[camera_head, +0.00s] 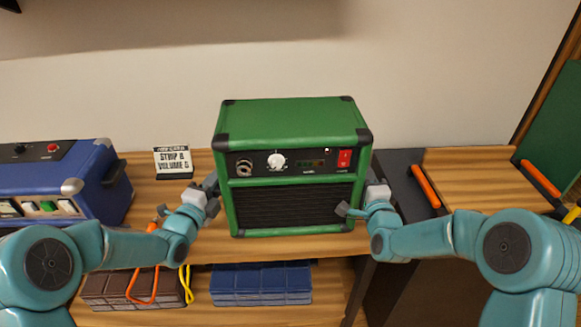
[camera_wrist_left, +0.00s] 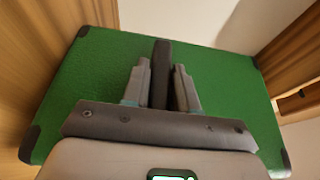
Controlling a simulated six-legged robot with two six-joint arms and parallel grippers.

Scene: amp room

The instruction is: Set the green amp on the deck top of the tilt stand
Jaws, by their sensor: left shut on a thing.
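The green amp (camera_head: 290,120), a box with black corners, a dark grille and a control panel with a white knob and a red switch, is upright between my two grippers over the wooden counter. I cannot tell whether its base touches the counter. My left gripper (camera_head: 208,190) is at its left side; in the left wrist view the fingers (camera_wrist_left: 160,85) are shut on a black handle strip on the amp's green side (camera_wrist_left: 100,70). My right gripper (camera_head: 362,200) is against the amp's right side; its grip is unclear. I cannot make out the tilt stand for certain.
A blue amp (camera_head: 85,175) and a small sign (camera_head: 173,161) stand at left on the counter (camera_head: 150,190). Right of the green amp are a dark surface (camera_head: 400,165) with an orange bar (camera_head: 425,186), and a wooden panel (camera_head: 480,175). Brown and blue cases (camera_head: 260,284) sit below.

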